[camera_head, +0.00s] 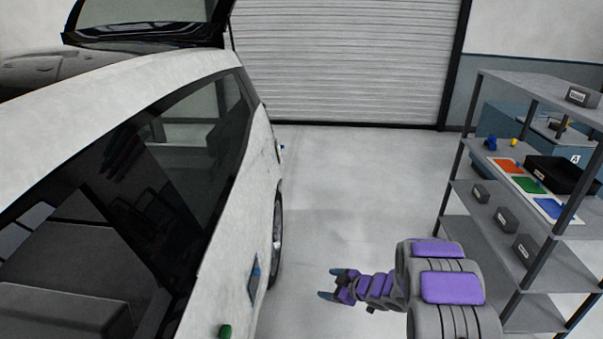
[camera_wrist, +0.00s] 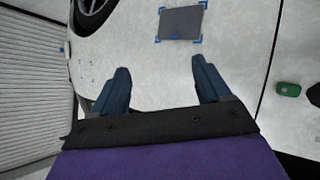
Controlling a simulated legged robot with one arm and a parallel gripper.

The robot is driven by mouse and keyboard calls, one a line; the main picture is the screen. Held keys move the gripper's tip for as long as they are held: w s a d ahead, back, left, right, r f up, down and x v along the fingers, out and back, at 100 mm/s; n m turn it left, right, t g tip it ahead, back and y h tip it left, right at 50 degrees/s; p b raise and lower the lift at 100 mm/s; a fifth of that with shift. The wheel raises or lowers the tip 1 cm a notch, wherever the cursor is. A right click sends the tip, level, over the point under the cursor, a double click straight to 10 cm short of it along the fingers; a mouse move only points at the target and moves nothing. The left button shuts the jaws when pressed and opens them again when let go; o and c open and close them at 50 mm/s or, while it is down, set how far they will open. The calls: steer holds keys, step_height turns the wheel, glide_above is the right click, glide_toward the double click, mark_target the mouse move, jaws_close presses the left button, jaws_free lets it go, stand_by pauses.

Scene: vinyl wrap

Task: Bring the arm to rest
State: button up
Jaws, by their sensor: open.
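My gripper (camera_head: 332,284) is in front of my purple and grey arm, over the floor to the right of the white car (camera_head: 225,245). In the wrist view my gripper (camera_wrist: 160,85) is open, its two dark blue fingers wide apart with nothing between them. It faces the car's white side panel (camera_wrist: 150,60). A grey patch with blue corner marks (camera_wrist: 181,23) is on that panel, beyond the fingertips. The patch also shows on the car's side in the head view (camera_head: 254,279), to the left of my gripper, with a gap between them.
A grey shelf rack (camera_head: 480,222) stands at the right with orange, green and blue panels (camera_head: 525,185) and dark boxes. A green object (camera_head: 225,331) is on the car's side. A shutter door (camera_head: 345,60) closes the back. The floor (camera_head: 355,190) between car and rack is clear.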

steer(key=w+d+r+m+t+h, duration=0.1)
steer(key=w+d+r+m+h, duration=0.15)
steer(key=d+r+h, duration=0.35)
steer(key=s+d+r+m+g+h, duration=0.2)
steer(key=s+d+r+m+h, duration=0.35)
steer(key=s+d+r, duration=0.6)
steer(key=s+a+r+m+g+y, duration=0.1)
steer(key=s+a+r+m+g, duration=0.1)
steer(key=s, duration=1.1)
steer(key=s+a+r+m+g+y, duration=0.1)
steer(key=s+a, duration=0.5)
steer(key=s, duration=0.7)
steer(key=s+a+r+m+g+y, duration=0.1)
steer(key=s+a+r+g, duration=0.3)
steer(key=s, duration=1)
steer(key=shift+a+r+m+g, duration=0.4)
steer(key=shift+a+m+g, duration=0.1)
steer(key=shift+m+g, duration=0.35)
